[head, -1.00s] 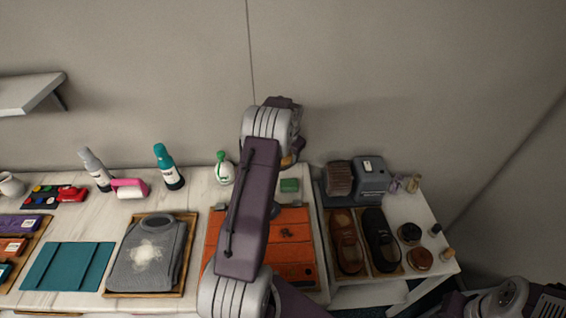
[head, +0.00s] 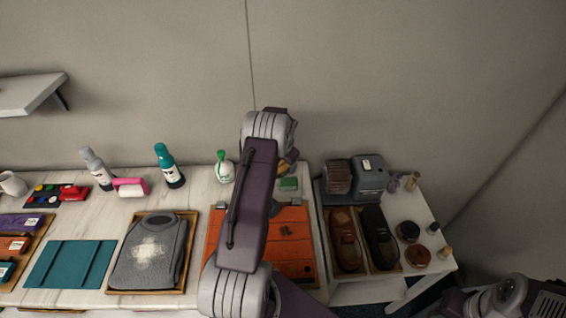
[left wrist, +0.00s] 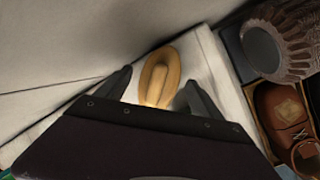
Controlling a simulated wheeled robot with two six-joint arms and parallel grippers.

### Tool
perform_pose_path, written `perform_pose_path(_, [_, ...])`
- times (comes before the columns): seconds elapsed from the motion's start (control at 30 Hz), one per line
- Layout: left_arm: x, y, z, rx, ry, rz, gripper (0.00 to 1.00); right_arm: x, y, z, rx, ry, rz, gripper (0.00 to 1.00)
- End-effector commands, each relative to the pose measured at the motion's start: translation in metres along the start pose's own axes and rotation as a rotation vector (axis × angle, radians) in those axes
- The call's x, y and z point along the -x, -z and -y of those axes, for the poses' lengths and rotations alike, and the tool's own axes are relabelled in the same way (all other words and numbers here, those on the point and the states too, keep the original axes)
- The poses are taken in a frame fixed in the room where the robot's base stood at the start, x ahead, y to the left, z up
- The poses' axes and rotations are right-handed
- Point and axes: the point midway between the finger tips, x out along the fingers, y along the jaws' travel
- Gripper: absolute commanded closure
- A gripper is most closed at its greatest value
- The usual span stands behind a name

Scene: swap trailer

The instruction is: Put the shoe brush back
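The shoe brush, seen as an oval tan wooden piece (left wrist: 160,76), shows in the left wrist view over the white tabletop, between my left gripper's fingers. My left gripper (left wrist: 160,80) has its two dark fingers apart, with narrow gaps showing beside the brush, so it looks open around it. In the head view my left arm hides most of the gripper, and a small tan bit of the brush (head: 288,160) shows at the arm's right edge. My right arm shows at the bottom right of the head view, its fingers out of sight.
A grey machine with a brown bristle roller (head: 368,177) stands to the right, behind a tray with a brown shoe (head: 346,240) and a dark shoe (head: 380,238). Polish tins and small bottles stand farther right. A green block (head: 288,184) and a white spray bottle (head: 224,168) are near my left arm.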

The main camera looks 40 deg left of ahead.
Motion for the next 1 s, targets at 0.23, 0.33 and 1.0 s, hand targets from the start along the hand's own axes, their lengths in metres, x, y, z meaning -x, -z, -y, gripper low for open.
perform_pose_path(0.23, [0.001,0.000,0.000,0.000,0.000,0.000,0.24,0.001,0.000,0.000,0.000,0.000,0.000,0.64])
perform_pose_path(0.33, [0.006,-0.002,-0.001,0.000,0.000,0.000,0.24,0.006,0.001,0.000,0.000,0.000,0.000,0.64])
perform_pose_path(1.0, [0.122,-0.001,0.000,0.000,0.000,0.001,0.24,-0.011,-0.001,0.000,0.000,0.000,0.000,0.64])
